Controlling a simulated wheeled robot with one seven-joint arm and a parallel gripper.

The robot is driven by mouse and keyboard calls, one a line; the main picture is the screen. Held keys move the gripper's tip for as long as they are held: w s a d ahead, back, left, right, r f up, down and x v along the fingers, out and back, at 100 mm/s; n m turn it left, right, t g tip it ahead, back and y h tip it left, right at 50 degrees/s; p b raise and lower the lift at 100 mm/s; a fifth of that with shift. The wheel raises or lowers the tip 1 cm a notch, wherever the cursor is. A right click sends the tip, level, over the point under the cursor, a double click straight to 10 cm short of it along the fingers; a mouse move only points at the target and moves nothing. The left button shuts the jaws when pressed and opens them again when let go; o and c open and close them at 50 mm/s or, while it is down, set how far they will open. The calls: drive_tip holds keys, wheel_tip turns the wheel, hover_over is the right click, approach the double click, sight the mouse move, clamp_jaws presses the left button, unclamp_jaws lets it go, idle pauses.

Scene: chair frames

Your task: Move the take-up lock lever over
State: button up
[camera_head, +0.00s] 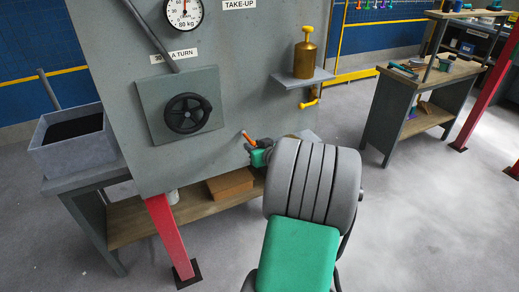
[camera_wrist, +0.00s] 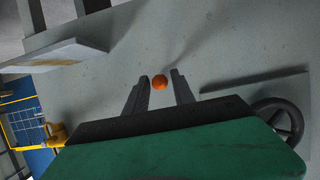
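An orange-tipped lever (camera_head: 249,138), seemingly the take-up lock lever, stands out from the grey panel (camera_head: 235,60), right of and below the handwheel. In the wrist view its round orange end (camera_wrist: 160,82) shows between my two fingers. My gripper (camera_wrist: 159,77) is open, with a finger on each side of the orange end and visible gaps to it. In the head view my gripper (camera_head: 257,147) is at the lever, and my wrist hides much of it. The lever's base is hidden, and I cannot tell how deep the fingers reach.
The black handwheel (camera_head: 188,113) on its square plate is left of the lever; it also shows in the wrist view (camera_wrist: 285,118). A small shelf (camera_head: 303,79) with a brass can (camera_head: 305,58) juts out at upper right. A grey bin (camera_head: 72,142) stands at left.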

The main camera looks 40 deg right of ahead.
drive_tip(key=shift+s, duration=0.15)
clamp_jaws()
wheel_tip(320, 180, down, 3)
drive_tip(key=b, duration=0.2)
drive_tip(key=shift+r+b, duration=0.2)
drive_tip(key=shift+b, duration=0.1)
drive_tip(key=shift+w+d+f+b, duration=0.1)
drive_tip(key=shift+w+f+b, duration=0.15)
drive_tip(key=shift+f+b, duration=0.4)
drive_tip(key=shift+w+d+f+b, duration=0.1)
drive_tip(key=shift+w+f+b, duration=0.15)
drive_tip(key=shift+f+b, duration=0.35)
